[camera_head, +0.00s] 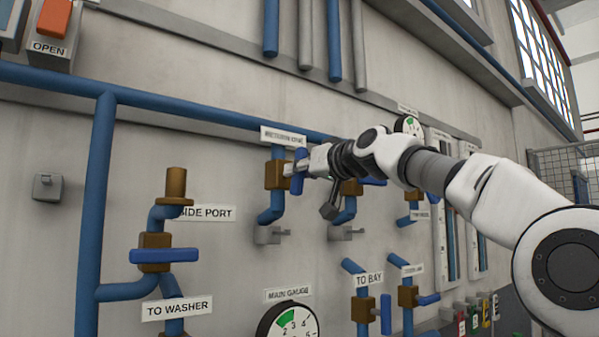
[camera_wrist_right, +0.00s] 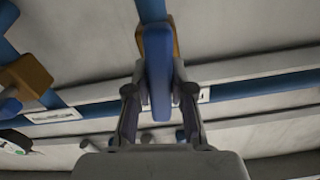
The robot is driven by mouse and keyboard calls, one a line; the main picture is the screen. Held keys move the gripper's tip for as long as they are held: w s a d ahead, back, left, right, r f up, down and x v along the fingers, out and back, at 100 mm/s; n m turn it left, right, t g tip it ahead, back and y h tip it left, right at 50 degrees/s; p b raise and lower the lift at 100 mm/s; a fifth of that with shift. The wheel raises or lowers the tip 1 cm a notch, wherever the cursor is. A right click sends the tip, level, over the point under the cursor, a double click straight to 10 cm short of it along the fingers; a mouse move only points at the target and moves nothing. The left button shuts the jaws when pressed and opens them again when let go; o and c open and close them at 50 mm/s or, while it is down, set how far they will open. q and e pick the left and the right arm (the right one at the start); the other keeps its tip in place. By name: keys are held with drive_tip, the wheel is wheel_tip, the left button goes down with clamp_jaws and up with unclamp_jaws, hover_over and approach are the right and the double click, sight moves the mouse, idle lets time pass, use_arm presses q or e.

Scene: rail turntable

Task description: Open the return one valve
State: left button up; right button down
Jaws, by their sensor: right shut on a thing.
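The return one valve has a brown body (camera_head: 278,174) on a blue pipe, under the RETURN ONE label (camera_head: 283,137). Its blue handle (camera_head: 300,158) stands upright, roughly along the pipe. My right gripper (camera_head: 297,171) reaches it from the right and is shut on the handle. In the right wrist view the blue handle (camera_wrist_right: 158,75) sits between the two fingertips (camera_wrist_right: 160,89), with the brown body (camera_wrist_right: 174,38) partly hidden behind it. My left gripper is out of view.
A neighbouring valve (camera_head: 351,187) with a blue handle is partly hidden by my right gripper. A side port valve (camera_head: 155,240) with a crosswise blue handle is at left. The main gauge (camera_head: 288,322) is below. A grey bracket (camera_head: 268,235) juts out under the return one pipe.

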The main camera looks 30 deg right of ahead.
drive_tip(key=c, duration=1)
unclamp_jaws()
drive_tip(key=shift+w, duration=0.1)
